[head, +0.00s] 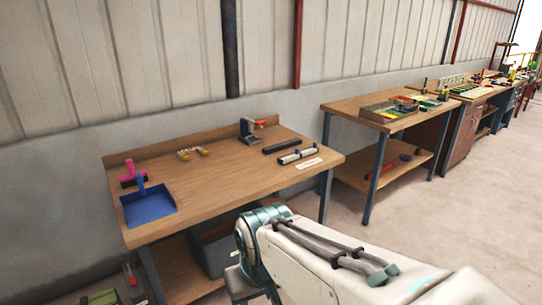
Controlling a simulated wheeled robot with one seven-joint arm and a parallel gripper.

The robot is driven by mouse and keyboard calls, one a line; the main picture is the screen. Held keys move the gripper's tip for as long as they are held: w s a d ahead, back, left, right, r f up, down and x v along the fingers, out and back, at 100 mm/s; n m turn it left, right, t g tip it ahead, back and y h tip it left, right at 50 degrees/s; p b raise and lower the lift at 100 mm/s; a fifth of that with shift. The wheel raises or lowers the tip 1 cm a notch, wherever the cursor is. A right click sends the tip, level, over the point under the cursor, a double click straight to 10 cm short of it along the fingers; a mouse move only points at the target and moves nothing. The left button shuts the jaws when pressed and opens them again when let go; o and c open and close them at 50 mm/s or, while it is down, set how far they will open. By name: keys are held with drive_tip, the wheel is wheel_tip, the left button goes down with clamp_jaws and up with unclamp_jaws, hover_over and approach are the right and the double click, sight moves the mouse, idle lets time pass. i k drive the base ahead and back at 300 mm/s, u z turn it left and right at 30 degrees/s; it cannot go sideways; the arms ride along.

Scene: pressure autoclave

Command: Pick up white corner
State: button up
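A wooden workbench (225,195) stands ahead against the wall with small items on it. A small pale angled piece with yellowish ends (192,153) lies near the back left of its top; it may be the white corner, but it is too small to be sure. A flat white strip (309,163) lies near the right edge. My arm comes in from the lower right and bends in front of the bench. My gripper is not visible, and nothing shows between the arm and the pale piece touching it.
A blue dustpan (148,207) and a pink-handled brush (130,172) lie at the bench's left. A grey device with an orange part (251,130), a black bar (282,145) and a silver bar with dark clamps (297,156) lie right. A second bench (350,106) stands right; the bench's middle is clear.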

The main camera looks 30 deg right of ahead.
sight(296, 156)
drive_tip(key=z, duration=0.7)
drive_tip(key=i, duration=0.75)
drive_tip(key=z, duration=1.25)
drive_tip(key=i, duration=1.25)
drive_tip(key=u, duration=0.5)
drive_tip(key=i, duration=1.1)
drive_tip(key=u, duration=0.75)
